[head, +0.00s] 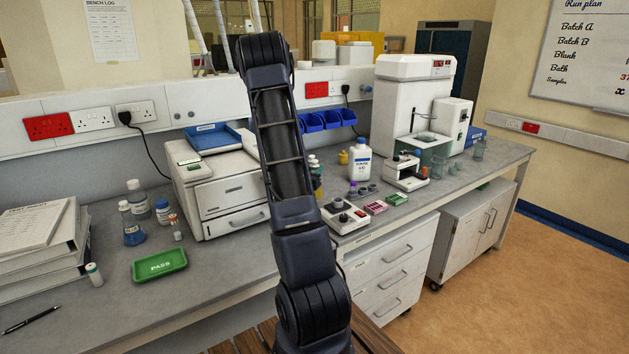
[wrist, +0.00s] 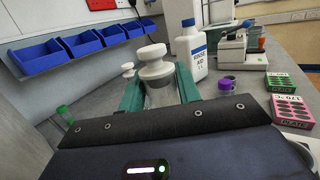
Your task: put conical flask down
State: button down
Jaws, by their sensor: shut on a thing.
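My gripper (wrist: 158,82) shows in the wrist view with its two green fingers shut on a clear conical flask (wrist: 159,97) with a broad white stopper. The fingers are on either side of the flask below the stopper. Its lower part is hidden by my gripper's dark body, so I cannot tell whether its base touches the bench. In the head view my own arm hides the gripper and the held flask. Another flask, with blue liquid (head: 133,233), stands on the left part of the bench (head: 220,262).
A white rinse-aid bottle (wrist: 190,52) stands just right of the held flask. A purple-capped vial (wrist: 227,86) and pink and green boxes (wrist: 289,108) are further right. Another white stopper (wrist: 128,70) shows behind left. Blue bins (wrist: 85,44) line the wall.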

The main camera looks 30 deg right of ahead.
jog(key=shift+f, duration=2.2)
jog(key=c, duration=1)
grip_release()
